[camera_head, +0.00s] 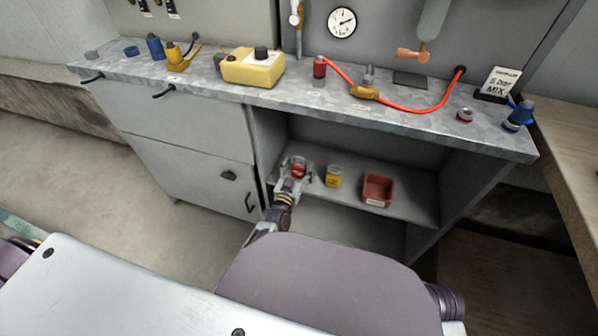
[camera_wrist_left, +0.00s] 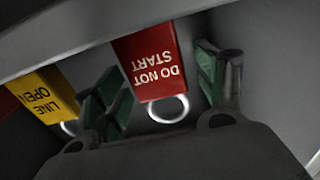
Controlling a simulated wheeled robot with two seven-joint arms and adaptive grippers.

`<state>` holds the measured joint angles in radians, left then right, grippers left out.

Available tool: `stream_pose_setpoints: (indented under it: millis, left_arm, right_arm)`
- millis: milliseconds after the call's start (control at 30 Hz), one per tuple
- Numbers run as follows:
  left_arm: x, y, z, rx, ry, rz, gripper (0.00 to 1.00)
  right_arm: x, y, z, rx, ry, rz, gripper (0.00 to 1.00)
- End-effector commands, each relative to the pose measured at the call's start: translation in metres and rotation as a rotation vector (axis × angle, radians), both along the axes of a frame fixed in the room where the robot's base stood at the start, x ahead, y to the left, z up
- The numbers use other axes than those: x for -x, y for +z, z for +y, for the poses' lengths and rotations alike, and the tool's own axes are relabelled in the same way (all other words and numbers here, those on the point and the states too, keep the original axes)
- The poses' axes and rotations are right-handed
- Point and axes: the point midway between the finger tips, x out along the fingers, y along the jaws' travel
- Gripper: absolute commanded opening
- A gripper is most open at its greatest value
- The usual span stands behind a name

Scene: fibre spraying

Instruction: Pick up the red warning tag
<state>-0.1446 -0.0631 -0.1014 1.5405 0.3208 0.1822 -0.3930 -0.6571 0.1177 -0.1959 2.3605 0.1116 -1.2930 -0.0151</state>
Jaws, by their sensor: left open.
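The red warning tag (camera_head: 299,167) is in the open shelf under the counter, at its left side. In the left wrist view the red tag (camera_wrist_left: 148,66) reads "DO NOT START" upside down and has a pale ring at its lower end. My left gripper (camera_head: 295,175) is at the tag. In the left wrist view the open green-padded fingers of my left gripper (camera_wrist_left: 158,88) stand on either side of the tag, with gaps showing on both sides. My right gripper is not in view.
A yellow "LINE OPEN" tag (camera_wrist_left: 45,97) is beside the left finger; it also shows in the head view (camera_head: 333,176). A red bin (camera_head: 378,189) stands further right on the shelf (camera_head: 415,208). The counter (camera_head: 300,93) overhangs the shelf.

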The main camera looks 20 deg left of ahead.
Motion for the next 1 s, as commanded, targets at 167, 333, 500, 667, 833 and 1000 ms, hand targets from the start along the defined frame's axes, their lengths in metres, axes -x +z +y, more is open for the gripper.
stream_pose_setpoints:
  millis: [167,333,500,667,833,1000]
  left_arm:
    - [-0.0025,-0.0002,-0.0002,0.001,0.000,0.000,0.71]
    - [-0.0025,0.0001,-0.0002,0.000,0.000,0.000,0.71]
    - [-0.0024,0.0001,-0.0003,0.000,0.000,0.000,0.71]
    - [-0.0024,0.0000,-0.0003,0.000,0.000,0.000,0.59]
    - [-0.0023,0.0000,-0.0003,0.000,0.000,0.000,0.37]
    - [-0.0024,0.0003,-0.0003,0.000,0.000,0.000,0.21]
  right_arm:
    - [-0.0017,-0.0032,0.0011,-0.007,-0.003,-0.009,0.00]
    - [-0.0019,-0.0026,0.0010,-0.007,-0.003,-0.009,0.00]
    - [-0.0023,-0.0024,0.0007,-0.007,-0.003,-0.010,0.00]
    - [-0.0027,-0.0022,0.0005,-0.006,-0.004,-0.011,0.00]
    - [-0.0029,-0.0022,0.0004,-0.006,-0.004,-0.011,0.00]
    - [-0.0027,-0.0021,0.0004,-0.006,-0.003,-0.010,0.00]
